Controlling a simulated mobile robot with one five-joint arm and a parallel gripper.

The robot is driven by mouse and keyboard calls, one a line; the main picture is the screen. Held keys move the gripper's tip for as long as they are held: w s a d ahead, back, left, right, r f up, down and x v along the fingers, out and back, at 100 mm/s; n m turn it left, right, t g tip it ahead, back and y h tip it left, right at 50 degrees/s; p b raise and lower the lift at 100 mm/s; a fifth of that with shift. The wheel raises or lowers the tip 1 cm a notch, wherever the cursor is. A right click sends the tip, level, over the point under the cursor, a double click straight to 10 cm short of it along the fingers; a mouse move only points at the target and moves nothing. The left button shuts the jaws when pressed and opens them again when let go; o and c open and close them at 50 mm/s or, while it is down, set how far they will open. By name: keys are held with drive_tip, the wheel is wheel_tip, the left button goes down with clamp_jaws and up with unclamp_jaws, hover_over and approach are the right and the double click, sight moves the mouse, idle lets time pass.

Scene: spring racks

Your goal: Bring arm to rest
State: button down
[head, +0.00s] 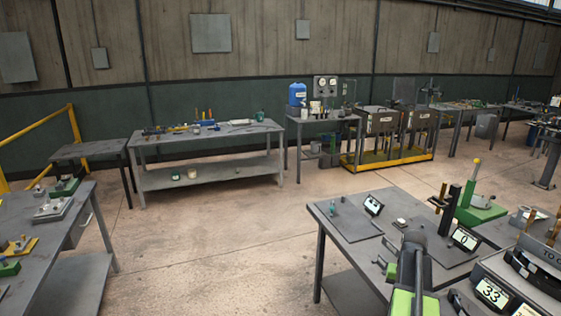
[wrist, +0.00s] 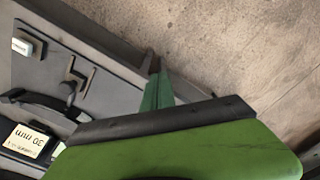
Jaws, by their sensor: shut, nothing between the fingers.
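My arm, green and dark grey, rises from the bottom edge of the head view over the near right bench (head: 345,222). In the wrist view a broad green part of my arm with a dark edge fills the lower middle. Beyond it the narrow green fingers of my gripper (wrist: 157,88) show, close together and empty. They appear over the bench edge, with the bare floor to the right. In the head view I cannot make out the fingertips.
Another bench (head: 78,212) stands at the left. Open concrete floor (head: 215,245) lies between. Further benches and a yellow-framed cart (head: 385,158) line the wall.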

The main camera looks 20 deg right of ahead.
drive_tip(key=w+a+n, duration=0.2)
drive_tip(key=w+a, duration=0.2)
drive_tip(key=a, duration=0.3)
drive_tip(key=w+a+n, duration=0.1)
drive_tip(key=w+a, duration=0.3)
drive_tip(key=a, duration=0.4)
drive_tip(key=a+n, duration=0.5)
drive_tip(key=a, duration=2.4)
drive_tip(key=shift+s+f+n, duration=0.2)
drive_tip(key=shift+s+n, duration=0.1)
drive_tip(key=shift+s, duration=0.15)
drive_tip(key=shift+a, duration=0.1)
